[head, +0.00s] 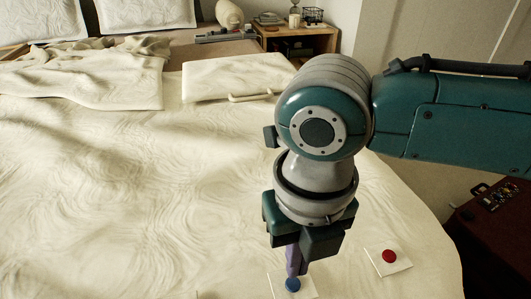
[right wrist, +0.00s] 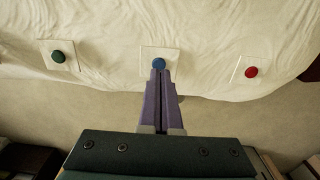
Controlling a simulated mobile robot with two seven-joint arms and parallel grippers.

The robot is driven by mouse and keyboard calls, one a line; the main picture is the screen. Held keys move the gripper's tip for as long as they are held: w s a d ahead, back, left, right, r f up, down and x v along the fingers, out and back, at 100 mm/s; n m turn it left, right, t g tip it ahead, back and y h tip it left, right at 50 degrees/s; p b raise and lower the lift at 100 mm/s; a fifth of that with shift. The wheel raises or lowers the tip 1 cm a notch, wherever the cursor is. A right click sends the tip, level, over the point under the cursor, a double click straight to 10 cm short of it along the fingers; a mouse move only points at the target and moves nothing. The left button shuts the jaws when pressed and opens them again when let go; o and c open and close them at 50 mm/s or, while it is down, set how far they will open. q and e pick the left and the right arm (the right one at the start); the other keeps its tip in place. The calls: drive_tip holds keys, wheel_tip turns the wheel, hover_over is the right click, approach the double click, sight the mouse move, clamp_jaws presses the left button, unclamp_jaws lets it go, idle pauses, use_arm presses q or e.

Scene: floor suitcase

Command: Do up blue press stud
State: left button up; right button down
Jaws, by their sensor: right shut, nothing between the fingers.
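The blue press stud (head: 293,285) is a round blue cap on a white square patch (head: 308,288) on the bed, at the bottom of the head view. It also shows in the right wrist view (right wrist: 158,64), at the middle. My right gripper (head: 297,270) points down at the stud with its purple fingers shut and empty. The fingertips (right wrist: 158,76) are right at the cap's near edge; I cannot tell if they touch it. The underside of the stud is hidden. My left gripper is in neither view.
A red stud (head: 389,256) on its patch lies to the right, and a green stud (right wrist: 57,57) lies to the left in the right wrist view. The pale cover (head: 130,190) is bare on the left. A bedside table (head: 300,38) stands behind and an open suitcase (head: 495,225) at right.

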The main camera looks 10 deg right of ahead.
sight(294, 282)
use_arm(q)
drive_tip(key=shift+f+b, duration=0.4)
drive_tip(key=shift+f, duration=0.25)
use_arm(e)
drive_tip(key=shift+f, duration=1.5)
drive_tip(key=shift+f, duration=0.1)
